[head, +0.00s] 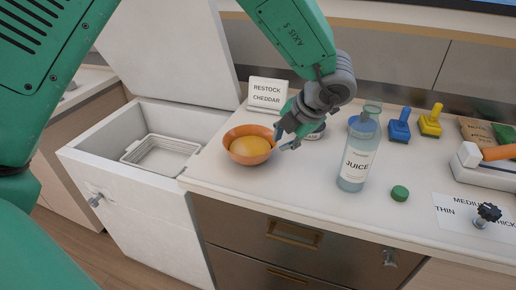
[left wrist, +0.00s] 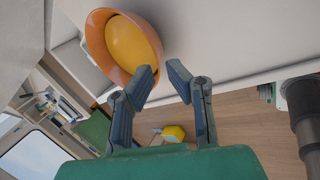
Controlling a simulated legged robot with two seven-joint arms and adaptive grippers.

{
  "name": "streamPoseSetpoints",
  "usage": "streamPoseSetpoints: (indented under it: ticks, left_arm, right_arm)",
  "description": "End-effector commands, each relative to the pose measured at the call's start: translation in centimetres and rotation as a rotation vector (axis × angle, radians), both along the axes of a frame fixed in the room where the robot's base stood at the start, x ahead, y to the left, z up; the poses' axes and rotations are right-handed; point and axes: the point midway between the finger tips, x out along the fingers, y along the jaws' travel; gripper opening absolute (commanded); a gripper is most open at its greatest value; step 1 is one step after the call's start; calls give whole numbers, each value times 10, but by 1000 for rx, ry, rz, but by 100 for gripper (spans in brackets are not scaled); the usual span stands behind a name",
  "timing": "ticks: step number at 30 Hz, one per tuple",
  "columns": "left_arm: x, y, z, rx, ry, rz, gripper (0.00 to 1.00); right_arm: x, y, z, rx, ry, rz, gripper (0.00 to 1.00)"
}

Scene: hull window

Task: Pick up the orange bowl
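The orange bowl (head: 238,158) stands upright near the left end of the white counter, with a round yellow-orange thing (head: 250,146) inside it. My left gripper (head: 284,139) is at the bowl's right side, close to its rim. In the left wrist view the bowl (left wrist: 95,40) is at the upper left. My right gripper is in neither view.
A "Restock cheddar" sign (head: 267,93) is behind the bowl. An open white chest with a basket (head: 160,152) is left. A green cap (head: 399,193) lies farther right.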

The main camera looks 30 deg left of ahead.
Motion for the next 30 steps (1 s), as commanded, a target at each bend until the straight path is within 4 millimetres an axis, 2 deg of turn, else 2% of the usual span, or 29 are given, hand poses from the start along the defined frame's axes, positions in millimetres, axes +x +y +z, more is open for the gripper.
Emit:
streamPoseSetpoints:
  ticks: [3, 6, 13, 21, 30]
  left_arm:
    - [4, 17, -24, -3, 4, 2, 14]
    - [7, 23, -36, -4, 3, 2, 14]
    - [8, 24, -48, 4, 2, 1, 14]
    - [13, 40, -81, 5, 2, 1, 14]
    - [14, 49, -89, -5, 3, 2, 14]
  right_arm:
    - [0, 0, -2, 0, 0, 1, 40]
    - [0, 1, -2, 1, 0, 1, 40]
    - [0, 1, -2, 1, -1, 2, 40]
    - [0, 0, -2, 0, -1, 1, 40]
    - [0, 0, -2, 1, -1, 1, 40]
